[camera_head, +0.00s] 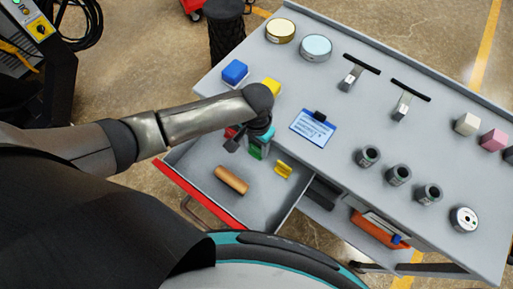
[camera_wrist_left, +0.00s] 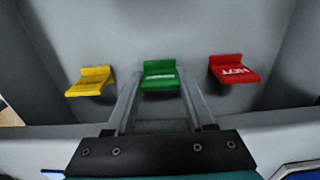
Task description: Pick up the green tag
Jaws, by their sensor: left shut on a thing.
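The green tag (camera_head: 256,152) is in the open drawer, at the edge nearest the tabletop. It also shows in the left wrist view (camera_wrist_left: 160,75), between my fingertips. My left gripper (camera_head: 260,141) reaches down into the drawer and is shut on the green tag. In the wrist view the tag is level with a yellow tag (camera_wrist_left: 92,81) on its left and a red tag (camera_wrist_left: 233,69) on its right. Whether it is clear of the drawer floor I cannot tell. My right gripper is in neither view.
The drawer (camera_head: 275,204) also holds a brown cylinder (camera_head: 231,180). On the tabletop (camera_head: 330,85) above are a clipboard (camera_head: 313,127), a blue block (camera_head: 235,72), a yellow block (camera_head: 271,86) and several dark cups. My left arm crosses over the drawer's left side.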

